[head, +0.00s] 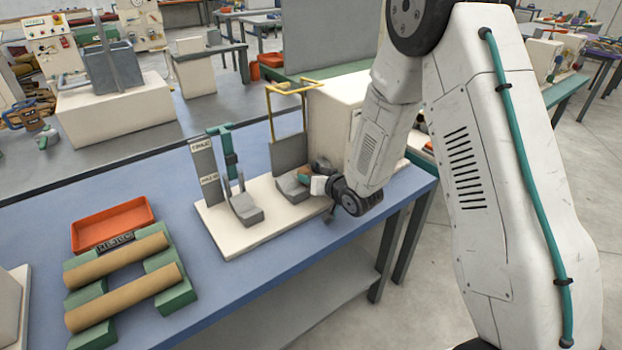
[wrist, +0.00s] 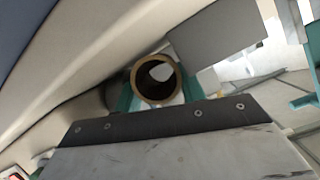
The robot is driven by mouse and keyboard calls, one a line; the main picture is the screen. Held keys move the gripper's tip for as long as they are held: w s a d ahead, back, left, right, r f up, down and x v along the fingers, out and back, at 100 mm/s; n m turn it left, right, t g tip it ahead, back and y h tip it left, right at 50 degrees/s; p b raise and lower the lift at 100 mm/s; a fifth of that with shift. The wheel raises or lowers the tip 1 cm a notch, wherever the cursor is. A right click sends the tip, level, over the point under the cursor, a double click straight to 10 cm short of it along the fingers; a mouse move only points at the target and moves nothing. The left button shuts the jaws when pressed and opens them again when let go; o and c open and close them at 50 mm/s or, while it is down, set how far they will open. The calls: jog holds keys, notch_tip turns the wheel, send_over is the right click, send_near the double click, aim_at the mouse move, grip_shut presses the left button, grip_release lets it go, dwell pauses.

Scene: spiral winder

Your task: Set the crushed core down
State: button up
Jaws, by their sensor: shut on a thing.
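The core (wrist: 154,93) shows end-on in the wrist view as a short brown tube with a tan rim. Its visible end looks nearly round; no crushed part can be made out. Teal parts stand at both sides of it. My gripper (head: 316,180) is shut on the core beside the winder, over the right end of its cream base (head: 236,238). The core is mostly hidden in the head view by my gripper and the machine. An orange-red tray (head: 113,224), empty, lies on the left of the blue table (head: 225,307) behind a dark plate reading roughly "REJECT".
Two whole tan cores (head: 125,295) lie across green supports at the front left. The winder has grey upright plates (head: 206,172), a yellow frame (head: 292,86) and a cream housing (head: 338,115). The blue table is bare between the tray and the winder.

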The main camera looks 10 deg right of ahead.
jog(key=shift+f, duration=0.15)
jog(key=o, duration=0.9)
jog(key=shift+o, duration=0.2)
